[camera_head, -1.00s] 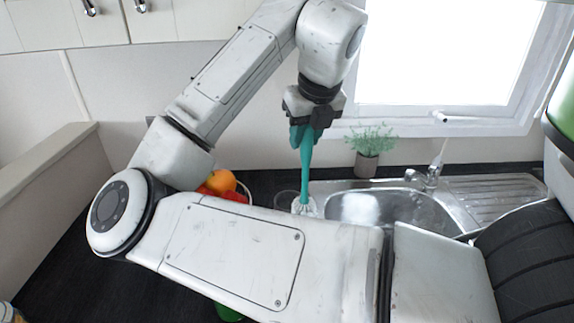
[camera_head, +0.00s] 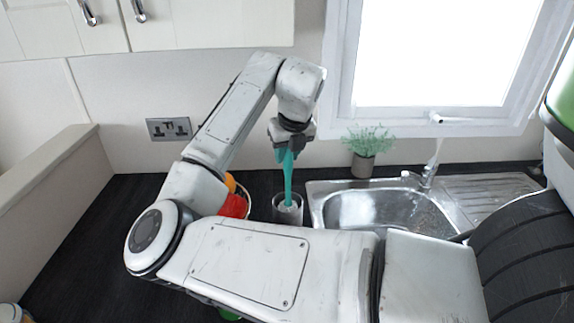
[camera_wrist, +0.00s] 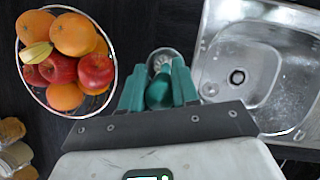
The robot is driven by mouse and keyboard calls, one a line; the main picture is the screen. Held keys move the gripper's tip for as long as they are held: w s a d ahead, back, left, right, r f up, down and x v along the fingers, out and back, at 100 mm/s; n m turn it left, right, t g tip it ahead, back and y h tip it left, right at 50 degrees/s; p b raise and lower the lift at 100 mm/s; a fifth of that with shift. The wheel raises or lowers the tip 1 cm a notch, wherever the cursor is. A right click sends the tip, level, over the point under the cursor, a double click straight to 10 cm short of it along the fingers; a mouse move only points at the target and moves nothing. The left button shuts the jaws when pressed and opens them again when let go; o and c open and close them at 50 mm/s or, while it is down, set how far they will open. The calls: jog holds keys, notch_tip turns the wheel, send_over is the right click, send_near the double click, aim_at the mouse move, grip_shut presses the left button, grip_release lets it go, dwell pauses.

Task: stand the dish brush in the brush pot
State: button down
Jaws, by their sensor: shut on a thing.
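The dish brush has a teal handle (camera_head: 288,180) and a pale head pointing down. My gripper (camera_head: 285,153) is shut on the upper handle, holding the brush nearly upright. The brush pot (camera_head: 287,216) is a grey see-through cylinder on the dark worktop, left of the sink. The brush head shows within the pot's outline, at its mouth; whether it touches the bottom I cannot tell. In the wrist view the handle end (camera_wrist: 158,92) sits between the teal fingers, with the pot (camera_wrist: 163,56) just beyond, partly hidden.
A wire bowl of fruit (camera_wrist: 112,82) stands left of the pot, partly hidden behind my arm in the head view. The steel sink (camera_head: 318,214) is close on the right. A potted plant (camera_head: 363,164) stands behind the sink by the window. Jars (camera_wrist: 14,150) stand at lower left.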

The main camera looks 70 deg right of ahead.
aim_at(287, 167)
jog(key=shift+f, duration=2.05)
jog(key=shift+f, duration=0.15)
jog(key=c, duration=0.8)
grip_release()
jog(key=shift+c, duration=0.2)
jog(key=v, duration=1.2)
jog(key=shift+b, duration=0.45)
